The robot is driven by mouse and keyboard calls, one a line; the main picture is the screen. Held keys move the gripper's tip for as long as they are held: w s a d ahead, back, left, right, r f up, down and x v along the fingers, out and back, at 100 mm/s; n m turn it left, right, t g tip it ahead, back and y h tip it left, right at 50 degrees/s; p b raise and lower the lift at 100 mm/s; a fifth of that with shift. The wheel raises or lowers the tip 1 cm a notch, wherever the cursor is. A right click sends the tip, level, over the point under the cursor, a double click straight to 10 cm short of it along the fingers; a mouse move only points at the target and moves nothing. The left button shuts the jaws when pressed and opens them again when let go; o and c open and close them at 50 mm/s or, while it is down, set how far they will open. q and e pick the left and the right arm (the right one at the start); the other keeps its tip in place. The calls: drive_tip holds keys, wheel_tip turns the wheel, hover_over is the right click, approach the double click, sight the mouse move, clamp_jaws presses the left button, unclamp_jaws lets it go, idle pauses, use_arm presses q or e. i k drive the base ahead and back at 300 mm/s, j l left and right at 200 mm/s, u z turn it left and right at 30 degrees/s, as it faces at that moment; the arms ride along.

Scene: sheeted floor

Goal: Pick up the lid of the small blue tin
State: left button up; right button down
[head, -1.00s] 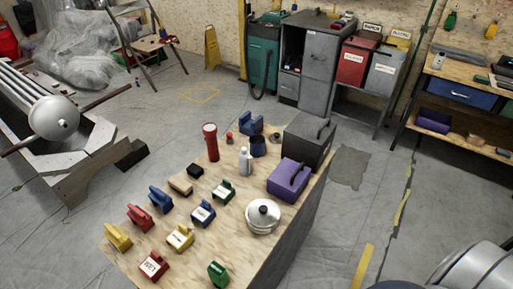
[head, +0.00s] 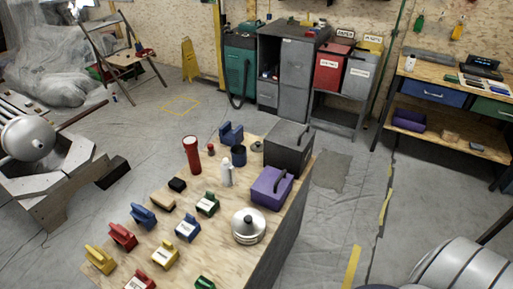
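A small dark blue tin (head: 238,156) stands upright near the back of the plywood-topped bench. Its top looks dark, and I cannot tell whether a lid is on it. A small dark round piece (head: 257,147) lies just to its right, against the black box; it is too small to identify. A white bottle (head: 227,173) stands in front of the tin, and a blue block-like object (head: 231,134) stands behind it. Neither my left nor my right gripper is in view.
The bench (head: 205,253) also holds a red flashlight (head: 193,155), a black box (head: 288,149), a purple box (head: 271,188), a silver lidded pot (head: 248,227) and several coloured handled blocks. Floor (head: 328,226) is open to the right of the bench.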

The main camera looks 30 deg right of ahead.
sight(258, 146)
drive_tip(key=k+l+u, duration=0.15)
drive_tip(key=l, duration=0.15)
drive_tip(key=k+l+u, duration=0.15)
drive_tip(key=l, duration=0.15)
drive_tip(key=k+l+u, duration=0.15)
drive_tip(key=l, duration=0.15)
drive_tip(key=l+u, duration=0.25)
drive_tip(key=l, duration=0.55)
drive_tip(key=l+u, duration=0.3)
drive_tip(key=l, duration=0.45)
drive_tip(key=k+l+u, duration=0.1)
drive_tip(key=l+u, duration=0.15)
drive_tip(key=l, duration=0.5)
drive_tip(key=l+u, duration=0.15)
drive_tip(key=l, duration=0.3)
drive_tip(key=k+l+u, duration=0.15)
drive_tip(key=l, duration=0.25)
drive_tip(key=l+u, duration=0.1)
drive_tip(key=l, duration=0.35)
drive_tip(key=k+l+u, duration=0.15)
drive_tip(key=l, duration=0.25)
drive_tip(key=k+l+u, duration=0.15)
drive_tip(key=l, duration=0.2)
drive_tip(key=k+l+u, duration=0.15)
drive_tip(key=l, duration=0.25)
